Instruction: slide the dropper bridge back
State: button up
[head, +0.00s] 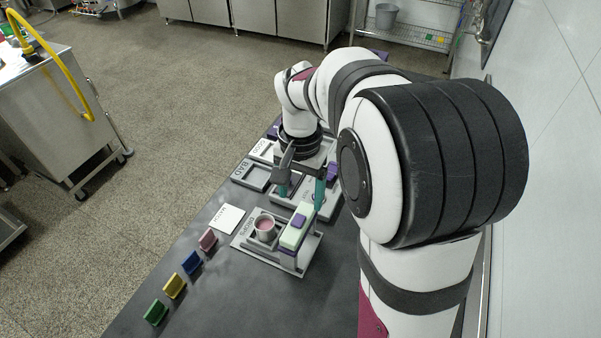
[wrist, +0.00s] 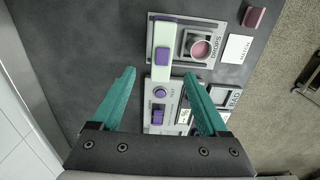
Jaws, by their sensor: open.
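The dropper bridge (head: 292,236) is a pale green bar with a purple knob (head: 299,221), on the grey DROPS station (head: 248,243). In the wrist view the bridge (wrist: 163,36) lies lengthwise, with a purple block (wrist: 162,56) near its lower end. A cup of pink liquid (head: 265,225) stands beside the bridge, not under it; it also shows in the wrist view (wrist: 201,48). My gripper (head: 301,193) is open and empty, with teal fingers above the bench behind the knob. In the wrist view its fingertips (wrist: 159,73) lie on either side of the bridge's lower end, apart from it.
The TEST panel (wrist: 171,84) with purple controls adjoins the station. The BAD tray (head: 254,175) and GOOD tray (head: 262,150) lie beyond. A white MATCH card (head: 227,218) and several coloured blocks, including a blue one (head: 192,262), line the bench's left edge. A wall is at right.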

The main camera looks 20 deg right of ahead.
notch_tip(320, 180, up, 7)
jog(key=shift+f, duration=0.1)
dwell(0.3)
jog(key=s+a+f+n, duration=0.1)
jog(key=s+a, duration=0.1)
jog(key=s, duration=0.5)
jog(key=s+a+f+n+y, duration=0.1)
jog(key=s+a+f, duration=0.1)
jog(key=s, duration=0.6)
jog(key=s+a+f+n, duration=0.1)
jog(key=s+a, duration=0.3)
jog(key=s, duration=0.4)
jog(key=shift+f+y, duration=0.4)
jog(key=shift+f, duration=0.05)
